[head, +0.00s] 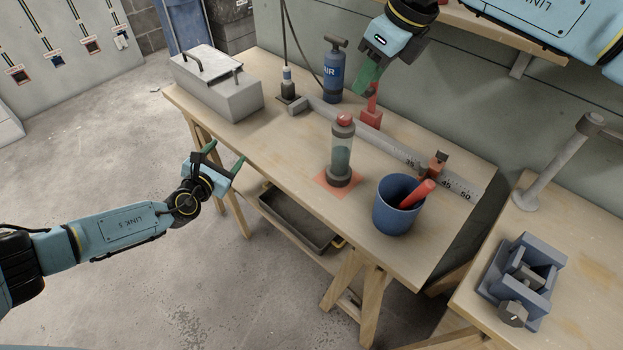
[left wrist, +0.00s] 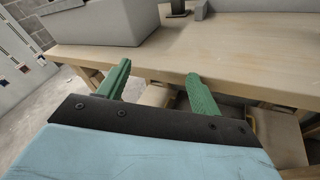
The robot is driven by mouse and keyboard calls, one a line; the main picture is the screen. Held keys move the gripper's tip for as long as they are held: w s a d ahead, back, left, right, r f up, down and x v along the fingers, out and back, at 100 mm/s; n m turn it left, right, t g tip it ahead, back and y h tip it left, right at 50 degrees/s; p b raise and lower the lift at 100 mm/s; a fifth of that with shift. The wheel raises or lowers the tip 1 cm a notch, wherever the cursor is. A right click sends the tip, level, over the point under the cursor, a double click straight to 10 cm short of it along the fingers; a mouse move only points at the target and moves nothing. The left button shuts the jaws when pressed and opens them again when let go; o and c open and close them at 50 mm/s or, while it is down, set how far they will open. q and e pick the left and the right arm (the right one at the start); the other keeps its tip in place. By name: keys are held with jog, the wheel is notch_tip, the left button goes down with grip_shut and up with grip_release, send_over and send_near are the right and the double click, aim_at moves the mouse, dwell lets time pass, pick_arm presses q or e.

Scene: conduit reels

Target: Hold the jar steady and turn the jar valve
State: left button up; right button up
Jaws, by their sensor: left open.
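The jar (head: 341,160) is an upright clear cylinder with dark end caps, standing on an orange-red square (head: 325,181) on the workbench. The red jar valve (head: 344,119) sits on its top. My left gripper (head: 226,157) is open and empty by the bench's front edge, left of the jar and apart from it. In the left wrist view its green fingers (left wrist: 159,72) are spread, with the bench edge beyond and no jar in sight. My right gripper (head: 368,80) points down at the back of the bench, above a red clamp-like part (head: 371,118); its fingers overlap in view.
A blue bucket (head: 392,215) with a red-handled item stands right of the jar. A measuring rail (head: 400,152) runs behind it. A grey toolbox (head: 228,95) fills the left end; an air bottle (head: 333,75) stands behind. Bench space left of the jar is clear.

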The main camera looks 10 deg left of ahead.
pick_arm(q)
jog(key=s+d+h, duration=0.1)
jog(key=s+d, duration=0.1)
jog(key=d, duration=0.2)
jog(key=s+d+r+h, duration=0.1)
jog(key=d, duration=0.4)
jog(key=s+d+r+m+h, duration=0.1)
jog(key=s+d, duration=0.1)
jog(key=d, duration=0.2)
jog(key=shift+s+d, duration=0.3)
jog(key=shift+d, duration=0.05)
jog(key=n+h, duration=0.2)
send_near(346, 142)
notch_tip(346, 142, down, 3)
jog(key=w+a, duration=0.1)
jog(key=x, duration=1.3)
jog(key=shift+f, duration=0.15)
